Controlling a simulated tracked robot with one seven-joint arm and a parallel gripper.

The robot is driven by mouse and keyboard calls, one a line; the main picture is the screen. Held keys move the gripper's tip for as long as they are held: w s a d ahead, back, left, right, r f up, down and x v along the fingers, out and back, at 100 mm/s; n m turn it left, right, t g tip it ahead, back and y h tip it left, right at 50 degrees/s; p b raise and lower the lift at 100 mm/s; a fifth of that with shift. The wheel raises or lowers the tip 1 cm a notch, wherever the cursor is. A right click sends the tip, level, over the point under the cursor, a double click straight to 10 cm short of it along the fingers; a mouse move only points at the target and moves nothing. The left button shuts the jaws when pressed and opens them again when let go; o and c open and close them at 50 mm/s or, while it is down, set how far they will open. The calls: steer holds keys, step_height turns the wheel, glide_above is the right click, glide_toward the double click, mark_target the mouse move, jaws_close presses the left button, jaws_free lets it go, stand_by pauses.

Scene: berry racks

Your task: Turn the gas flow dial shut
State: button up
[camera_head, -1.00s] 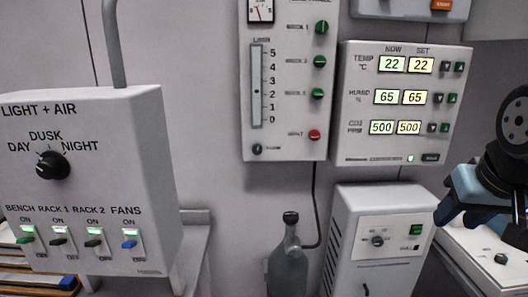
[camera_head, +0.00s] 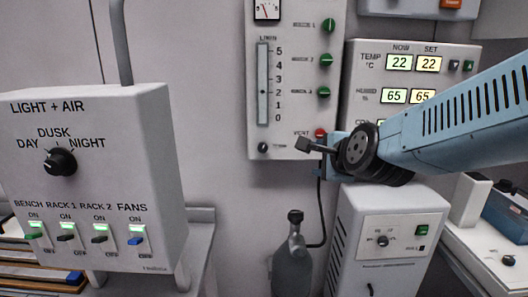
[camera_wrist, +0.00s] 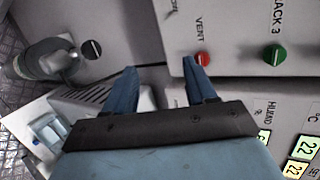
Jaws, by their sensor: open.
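The flow dial (camera_head: 263,147) is a small black knob at the lower left of the tall gas panel (camera_head: 298,70), beside a small label. A red vent knob (camera_head: 320,133) sits to its right on the same panel. My gripper (camera_head: 312,158) reaches in from the right, just below the vent knob and right of the flow dial, touching neither. In the wrist view my gripper (camera_wrist: 160,72) shows two blue fingers apart with nothing between them. The red vent knob (camera_wrist: 203,58) appears there beyond the right finger. The flow dial is outside the wrist view.
A gas bottle (camera_head: 292,268) with a black top stands below the panel, its hose rising to it. A white unit (camera_head: 385,215) stands under my gripper. The light and air box (camera_head: 90,180) is at the left. Bare wall lies left of the gas panel.

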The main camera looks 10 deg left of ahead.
steer(key=a+f+m+t, duration=0.1)
steer(key=a+m+t, duration=0.1)
steer(key=a+m, duration=0.5)
steer(key=m+t+h, duration=0.1)
steer(key=m+t, duration=0.3)
steer(key=m, duration=0.8)
glide_toward(263, 149)
steer(key=x, duration=0.8)
steer(key=shift+w+a+r, duration=0.1)
steer(key=shift+w+r, duration=0.05)
steer(key=shift+w, duration=0.05)
steer(key=shift+c, duration=0.4)
steer(key=c, duration=0.9)
steer(key=shift+c, duration=0.3)
